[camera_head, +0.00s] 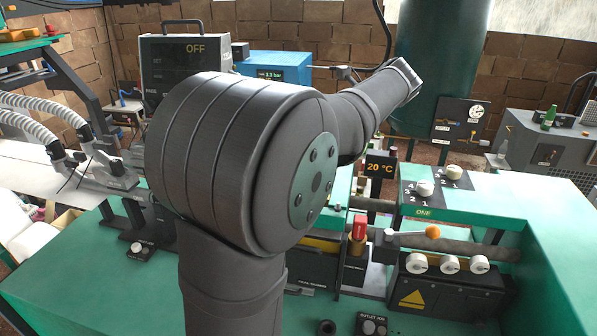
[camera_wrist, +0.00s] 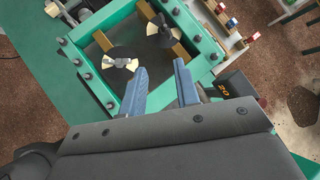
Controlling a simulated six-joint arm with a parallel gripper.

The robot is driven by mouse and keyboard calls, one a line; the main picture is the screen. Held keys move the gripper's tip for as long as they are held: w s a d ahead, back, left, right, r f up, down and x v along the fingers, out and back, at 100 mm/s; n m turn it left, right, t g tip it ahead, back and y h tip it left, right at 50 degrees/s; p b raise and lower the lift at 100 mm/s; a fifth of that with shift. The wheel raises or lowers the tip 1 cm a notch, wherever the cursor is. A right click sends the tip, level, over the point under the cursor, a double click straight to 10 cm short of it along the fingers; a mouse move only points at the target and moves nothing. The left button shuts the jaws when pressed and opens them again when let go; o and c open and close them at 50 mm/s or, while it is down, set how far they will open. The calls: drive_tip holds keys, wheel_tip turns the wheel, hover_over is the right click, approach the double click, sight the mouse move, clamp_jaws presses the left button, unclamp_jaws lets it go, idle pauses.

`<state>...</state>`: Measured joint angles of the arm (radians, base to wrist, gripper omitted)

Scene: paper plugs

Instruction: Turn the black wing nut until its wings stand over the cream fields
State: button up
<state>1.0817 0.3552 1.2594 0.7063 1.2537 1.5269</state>
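In the wrist view, a dark round disc (camera_wrist: 119,58) with cream fields on its left and right lies inside a green frame (camera_wrist: 72,50). A second dark disc (camera_wrist: 161,34) with cream patches sits farther up and right. My gripper (camera_wrist: 161,67) has two blue fingers spread apart with nothing between them. Its left fingertip appears just right of the nearer disc, apparently above it. In the head view my arm hides the discs and gripper.
Brass-coloured bars (camera_wrist: 103,40) cross the frame near the discs, and bolts line its rim. A black display box (camera_wrist: 236,84) stands right of my fingers. In the head view, an orange-knobbed lever (camera_head: 432,231) and a red-topped part (camera_head: 360,229) stand right of my arm.

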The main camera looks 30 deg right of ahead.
drive_tip(key=s+a+n+h, duration=0.3)
drive_tip(key=s+a+n, duration=0.1)
drive_tip(key=a, duration=0.4)
drive_tip(key=s+a+f+n+h, duration=0.1)
drive_tip(key=s+a+n+h, duration=0.3)
drive_tip(key=a, duration=0.3)
drive_tip(key=shift+a+n, duration=0.35)
drive_tip(key=shift+n, duration=0.55)
drive_tip(key=shift+f, duration=0.1)
drive_tip(key=shift+c, duration=0.2)
